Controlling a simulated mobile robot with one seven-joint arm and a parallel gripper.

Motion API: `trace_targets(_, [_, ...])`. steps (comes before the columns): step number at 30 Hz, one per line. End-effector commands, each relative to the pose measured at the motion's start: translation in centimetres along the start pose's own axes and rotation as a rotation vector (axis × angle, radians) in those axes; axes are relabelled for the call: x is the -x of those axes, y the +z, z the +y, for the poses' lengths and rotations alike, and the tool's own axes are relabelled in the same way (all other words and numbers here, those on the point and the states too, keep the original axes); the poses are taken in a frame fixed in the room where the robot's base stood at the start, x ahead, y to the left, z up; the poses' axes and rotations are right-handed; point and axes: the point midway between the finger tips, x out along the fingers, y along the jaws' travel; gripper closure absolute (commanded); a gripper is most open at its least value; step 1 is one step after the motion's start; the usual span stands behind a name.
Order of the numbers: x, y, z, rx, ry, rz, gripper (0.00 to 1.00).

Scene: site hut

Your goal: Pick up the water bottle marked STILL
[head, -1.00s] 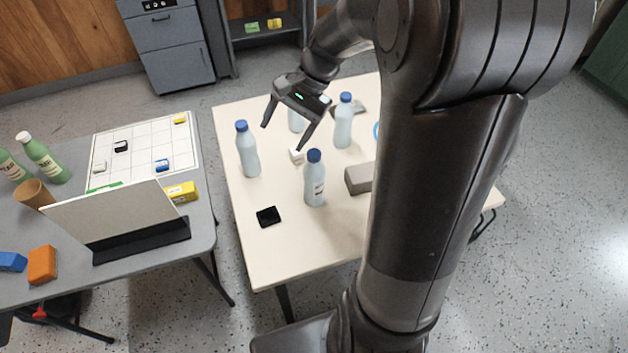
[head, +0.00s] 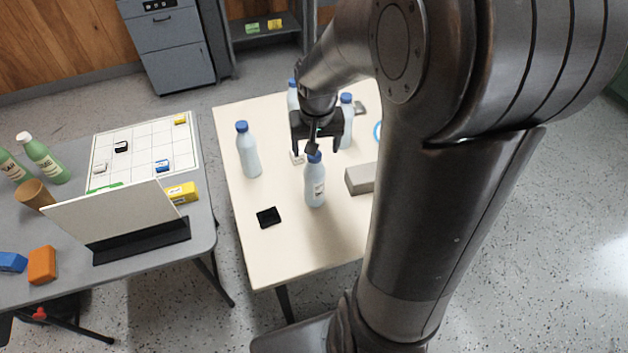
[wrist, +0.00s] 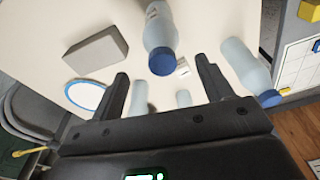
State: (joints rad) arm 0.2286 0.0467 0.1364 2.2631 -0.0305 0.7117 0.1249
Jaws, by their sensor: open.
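Several clear bottles with blue caps stand on the cream table. The front bottle (head: 315,188) has a small pale label with dark print, too small to read; its cap and label edge also show in the wrist view (wrist: 160,32). Another bottle (head: 249,155) stands to the left, one (head: 347,130) to the right, and one (head: 292,96) behind, partly hidden by my gripper. No label reading STILL is legible. My gripper (head: 318,146) is open and empty, above and just behind the front bottle. In the wrist view that bottle's cap lies between the fingertips (wrist: 163,68).
A grey block (head: 360,178), a black square item (head: 268,217), a small white cube (head: 297,157) and a blue-rimmed disc (wrist: 86,95) lie on the table. A grey desk (head: 205,225) with a laptop-like panel (head: 115,212) stands left. The table's front is clear.

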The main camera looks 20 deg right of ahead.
Motion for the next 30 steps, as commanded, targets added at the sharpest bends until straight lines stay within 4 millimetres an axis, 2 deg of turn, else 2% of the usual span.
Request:
trace_targets(7, [-1.9,0.1,-0.1,0.000,-0.001,-0.004,0.27])
trace_targets(16, [-5.6,0.0,-0.3,-0.001,-0.001,-0.003,0.27])
trace_targets(26, [-6.1,0.0,-0.3,-0.001,-0.001,-0.001,0.28])
trace_targets(30, [-6.1,-0.1,-0.3,-0.001,-0.001,-0.001,0.40])
